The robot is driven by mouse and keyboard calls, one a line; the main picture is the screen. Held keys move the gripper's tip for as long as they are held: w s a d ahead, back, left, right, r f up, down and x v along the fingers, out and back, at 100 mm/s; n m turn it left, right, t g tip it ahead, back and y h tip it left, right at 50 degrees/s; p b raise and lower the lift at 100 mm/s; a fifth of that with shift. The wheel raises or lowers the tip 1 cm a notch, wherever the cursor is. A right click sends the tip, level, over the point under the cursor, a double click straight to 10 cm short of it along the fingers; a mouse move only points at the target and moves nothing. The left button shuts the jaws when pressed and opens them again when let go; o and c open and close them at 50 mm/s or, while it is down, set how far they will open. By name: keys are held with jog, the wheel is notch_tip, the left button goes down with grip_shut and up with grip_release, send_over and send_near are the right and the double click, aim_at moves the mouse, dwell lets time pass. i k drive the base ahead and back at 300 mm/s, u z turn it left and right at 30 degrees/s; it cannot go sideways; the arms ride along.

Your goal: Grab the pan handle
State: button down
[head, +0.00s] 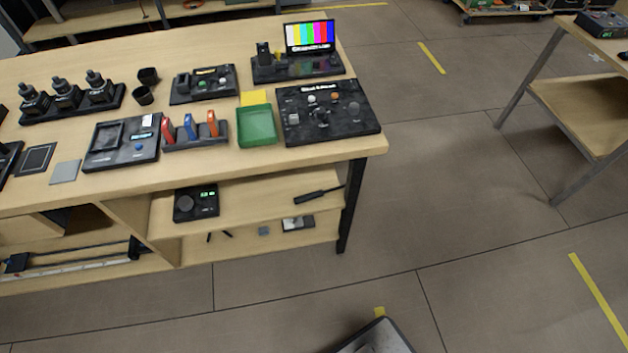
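A thin black rod with a thicker grip at its left end (312,197), which looks like the pan handle, lies on the upper shelf under the workbench. It lies near the shelf's right end, close to the dark table leg. Its right end reaches toward that leg; I cannot tell if they touch. My gripper is not in view.
The wooden workbench (300,158) overhangs the shelf and carries several devices, and a green tray (257,126). A black device with a dial (196,203) sits left on the same shelf. The dark leg (347,215) stands at the right.

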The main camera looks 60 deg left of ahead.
aim_at(320, 194)
jog(key=u, duration=0.95)
jog(key=i, duration=0.9)
jog(key=u, duration=0.85)
